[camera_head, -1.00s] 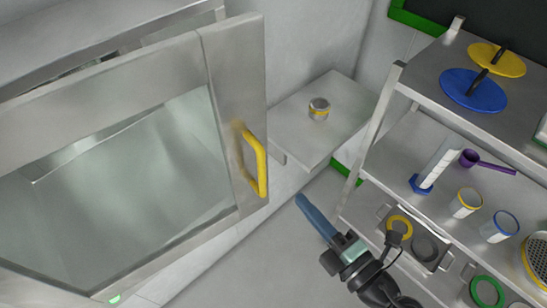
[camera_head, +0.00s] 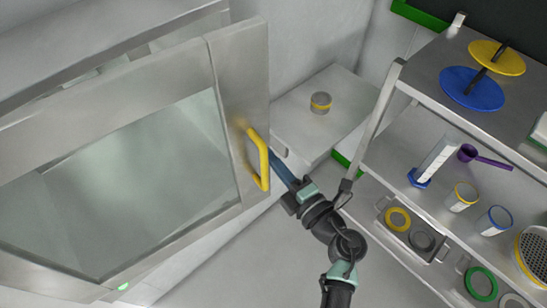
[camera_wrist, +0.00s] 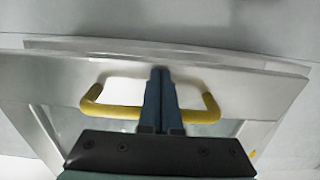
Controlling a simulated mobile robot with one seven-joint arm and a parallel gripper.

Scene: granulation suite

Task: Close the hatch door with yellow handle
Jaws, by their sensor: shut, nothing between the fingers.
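The hatch door (camera_head: 225,95) is a steel frame with a glass pane and stands ajar at the left of the head view. Its yellow handle (camera_head: 262,160) is on the right edge of the door. My gripper (camera_head: 275,158) is right beside the handle, its blue fingers together and empty. In the wrist view the fingers (camera_wrist: 160,75) lie across the middle of the yellow handle (camera_wrist: 203,115) and point at the door frame (camera_wrist: 235,85). I cannot tell whether they touch the door or handle.
A shelf rack (camera_head: 440,85) with discs, cups and a purple scoop (camera_head: 470,154) stands at the right. Floor shows between the door and the rack.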

